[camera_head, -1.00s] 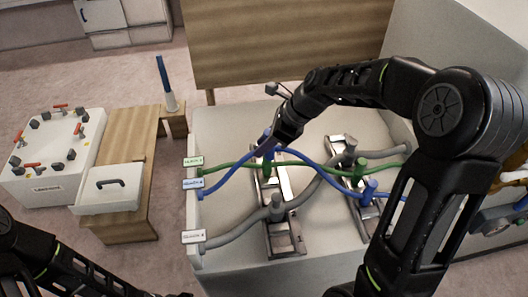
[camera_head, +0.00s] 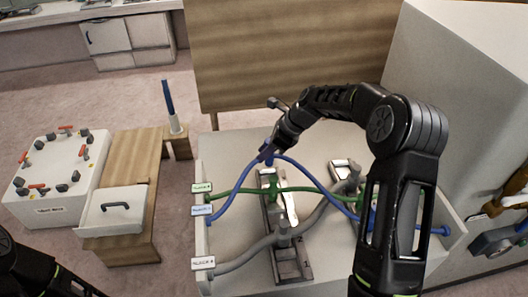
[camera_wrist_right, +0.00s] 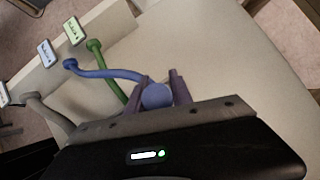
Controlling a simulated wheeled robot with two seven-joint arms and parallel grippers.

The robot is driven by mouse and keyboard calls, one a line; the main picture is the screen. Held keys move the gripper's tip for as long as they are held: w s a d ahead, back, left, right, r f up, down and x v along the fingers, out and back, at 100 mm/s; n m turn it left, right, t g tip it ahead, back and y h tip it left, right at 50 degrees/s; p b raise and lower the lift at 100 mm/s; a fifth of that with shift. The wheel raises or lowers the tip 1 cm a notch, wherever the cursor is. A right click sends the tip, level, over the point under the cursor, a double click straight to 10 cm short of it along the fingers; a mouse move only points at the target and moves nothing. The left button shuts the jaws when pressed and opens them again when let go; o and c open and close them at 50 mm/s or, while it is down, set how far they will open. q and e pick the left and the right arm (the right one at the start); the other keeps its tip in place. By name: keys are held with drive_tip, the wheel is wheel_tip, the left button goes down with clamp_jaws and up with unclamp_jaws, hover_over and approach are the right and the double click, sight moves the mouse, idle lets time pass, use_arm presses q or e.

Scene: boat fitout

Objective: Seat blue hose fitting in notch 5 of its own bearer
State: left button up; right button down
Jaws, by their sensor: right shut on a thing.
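My right gripper (camera_head: 267,152) is shut on a blue hose fitting (camera_wrist_right: 157,95) on the blue hose (camera_head: 228,199). It holds the fitting above the far end of the left bearer (camera_head: 272,215), close behind the green fitting (camera_head: 269,182). The blue hose arches up to the gripper and runs down right to another blue fitting, mostly hidden by my arm. A grey fitting (camera_head: 283,235) sits near the left bearer's front end. The right bearer (camera_head: 340,167) is largely behind my arm. Notch numbers are not legible. My left gripper is out of view.
A grey hose (camera_head: 245,258) and a green hose (camera_head: 325,193) cross the pale bench. Label tags (camera_head: 203,264) stand on its left wall. A wooden panel (camera_head: 290,50) rises behind. A white box (camera_head: 113,208) sits on a wooden table at left.

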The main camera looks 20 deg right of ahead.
drive_tip(key=shift+f+b, duration=2.85)
drive_tip(key=shift+f, duration=0.5)
drive_tip(key=shift+f+b, duration=0.3)
drive_tip(key=shift+f, duration=0.3)
drive_tip(key=c, duration=1.1)
unclamp_jaws()
drive_tip(key=shift+o, duration=0.2)
drive_tip(key=v, duration=0.7)
drive_tip(key=shift+d+r+b, duration=0.2)
drive_tip(key=shift+r+b, duration=0.15)
drive_tip(key=shift+b, duration=0.1)
drive_tip(key=shift+s, duration=0.1)
